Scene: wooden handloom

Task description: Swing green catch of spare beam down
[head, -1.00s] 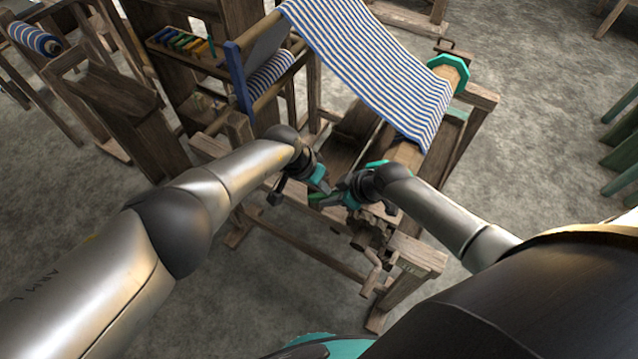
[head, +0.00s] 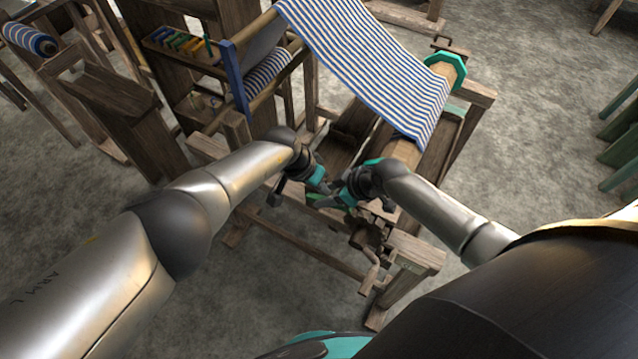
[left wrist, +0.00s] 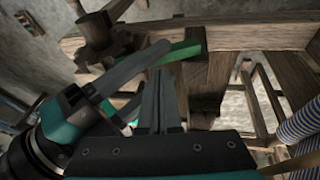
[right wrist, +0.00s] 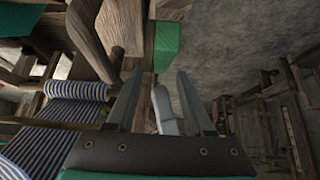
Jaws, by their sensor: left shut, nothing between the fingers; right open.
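The green catch (left wrist: 185,53) shows in the left wrist view as a bar lying nearly level along a wooden beam, its left part behind a grey finger of my right gripper. A green block (right wrist: 167,45) shows in the right wrist view beyond the fingers; I cannot tell if it is the same catch. My left gripper (left wrist: 157,88) is shut and empty, its tips just below the catch in that picture. My right gripper (right wrist: 158,90) is open, with a pale grey piece between its fingers in view. Both grippers meet closely in the head view, hiding most of the catch.
Striped cloth (head: 365,65) runs down to a wooden roller with a teal octagonal end (head: 446,70). A wooden crank (head: 372,270) hangs at the loom's near end, below my right gripper. Frame posts stand close around both arms.

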